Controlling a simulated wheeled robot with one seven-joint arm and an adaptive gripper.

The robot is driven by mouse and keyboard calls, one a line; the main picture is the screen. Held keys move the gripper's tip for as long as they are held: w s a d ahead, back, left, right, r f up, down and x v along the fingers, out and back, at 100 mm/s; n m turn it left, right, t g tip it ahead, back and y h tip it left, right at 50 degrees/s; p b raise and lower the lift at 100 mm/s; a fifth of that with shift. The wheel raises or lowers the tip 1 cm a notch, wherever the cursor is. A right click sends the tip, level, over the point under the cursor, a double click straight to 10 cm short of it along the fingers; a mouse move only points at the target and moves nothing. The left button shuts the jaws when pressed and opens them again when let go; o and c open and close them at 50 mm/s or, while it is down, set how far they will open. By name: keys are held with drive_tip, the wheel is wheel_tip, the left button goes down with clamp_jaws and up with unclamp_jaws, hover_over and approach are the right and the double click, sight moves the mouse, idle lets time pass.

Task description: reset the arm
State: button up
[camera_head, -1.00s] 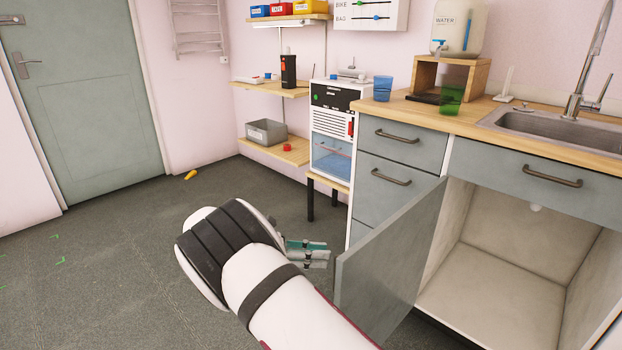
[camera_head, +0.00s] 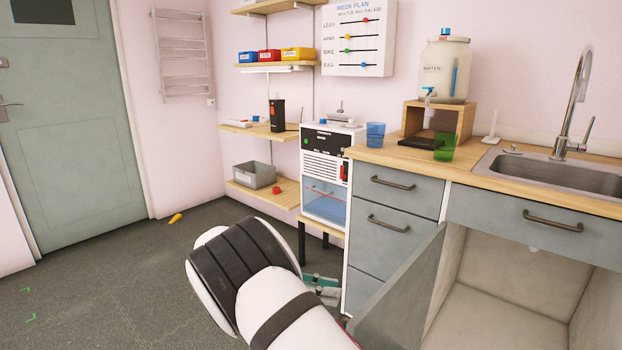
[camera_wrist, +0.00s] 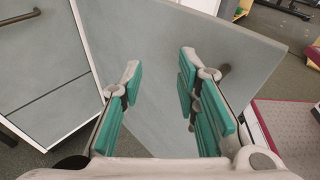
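My gripper (camera_head: 322,287) shows low in the head view, partly hidden behind my white and black arm, near the floor by the cabinet front. In the wrist view my gripper (camera_wrist: 162,88) has its two teal-padded fingers wide apart with nothing between them. The open grey cabinet door (camera_wrist: 240,50) stands beyond the fingertips in the wrist view. In the head view the same door (camera_head: 405,300) swings out to the right of my gripper. I cannot tell whether a finger touches it.
The open cabinet under the sink (camera_head: 500,310) is empty. Grey drawers (camera_head: 395,215) stand beside it, under a wooden counter (camera_head: 375,155). A small appliance (camera_head: 325,175) stands left of the drawers. A yellow object (camera_head: 176,218) lies on the floor. The floor at the left is mostly clear.

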drive_tip(key=s+d+r+m+g+y, duration=0.4)
drive_tip(key=s+d+r+m+y, duration=0.5)
drive_tip(key=s+d+r, duration=0.7)
drive_tip(key=s+d+r+m+t+y, duration=0.1)
drive_tip(key=s+r+m+y, duration=0.15)
drive_tip(key=s, duration=0.55)
drive_tip(key=s+d+r+m+t+y, duration=0.1)
drive_tip(key=s+r+m+y, duration=0.15)
drive_tip(key=s, duration=0.45)
drive_tip(key=s+a+f+m+t+y, duration=0.15)
drive_tip(key=s+f+m, duration=0.35)
drive_tip(key=s, duration=0.7)
wheel_tip(320, 180, up, 29)
drive_tip(key=t+p, duration=0.4)
drive_tip(key=p, duration=2.3)
drive_tip(key=shift+w+f, duration=0.15)
drive_tip(key=shift+w, duration=0.25)
drive_tip(key=shift+t, duration=0.25)
